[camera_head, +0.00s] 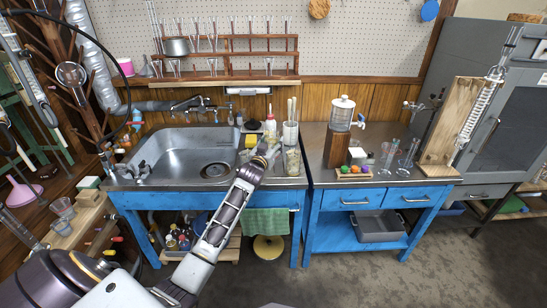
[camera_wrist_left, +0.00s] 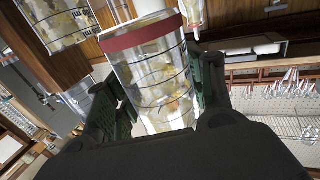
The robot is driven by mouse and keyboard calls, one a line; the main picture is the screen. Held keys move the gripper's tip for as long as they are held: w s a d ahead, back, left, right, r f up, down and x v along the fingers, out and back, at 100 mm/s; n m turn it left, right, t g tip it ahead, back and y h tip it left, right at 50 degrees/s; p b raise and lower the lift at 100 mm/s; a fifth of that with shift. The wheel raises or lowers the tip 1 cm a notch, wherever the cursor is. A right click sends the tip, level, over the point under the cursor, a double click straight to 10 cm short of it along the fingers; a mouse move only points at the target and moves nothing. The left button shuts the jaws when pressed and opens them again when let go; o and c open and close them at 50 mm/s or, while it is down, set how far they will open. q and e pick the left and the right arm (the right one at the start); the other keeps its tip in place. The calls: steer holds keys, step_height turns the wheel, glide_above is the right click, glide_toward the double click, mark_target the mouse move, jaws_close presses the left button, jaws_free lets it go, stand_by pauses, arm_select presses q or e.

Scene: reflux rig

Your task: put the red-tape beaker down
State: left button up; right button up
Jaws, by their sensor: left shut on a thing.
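The red-tape beaker (camera_wrist_left: 155,80) is clear glass with dark ring lines and a wide red band near one end. It fills the middle of the left wrist view and looks tilted there. My left gripper (camera_wrist_left: 160,95) is shut on it, with one dark green finger on each side of the glass. In the head view my left gripper (camera_head: 266,158) is over the counter's front edge, right of the sink. The held beaker is hard to make out in that view. My right gripper is not in view.
The metal sink (camera_head: 205,150) is left of my gripper. A glass beaker (camera_head: 292,161) stands close on the right, and a white jar of utensils (camera_head: 290,133) is behind. The right-hand bench (camera_head: 375,165) holds a dispenser (camera_head: 341,115) and glassware; some bare top shows.

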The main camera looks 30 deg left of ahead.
arm_select(q)
steer(key=shift+r, duration=0.1)
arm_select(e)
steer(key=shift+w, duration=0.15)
arm_select(q)
steer(key=shift+f, duration=0.6)
step_height(320, 180, down, 4)
steer(key=shift+r+b, duration=0.1)
steer(key=shift+b, duration=0.55)
steer(key=shift+f, duration=0.45)
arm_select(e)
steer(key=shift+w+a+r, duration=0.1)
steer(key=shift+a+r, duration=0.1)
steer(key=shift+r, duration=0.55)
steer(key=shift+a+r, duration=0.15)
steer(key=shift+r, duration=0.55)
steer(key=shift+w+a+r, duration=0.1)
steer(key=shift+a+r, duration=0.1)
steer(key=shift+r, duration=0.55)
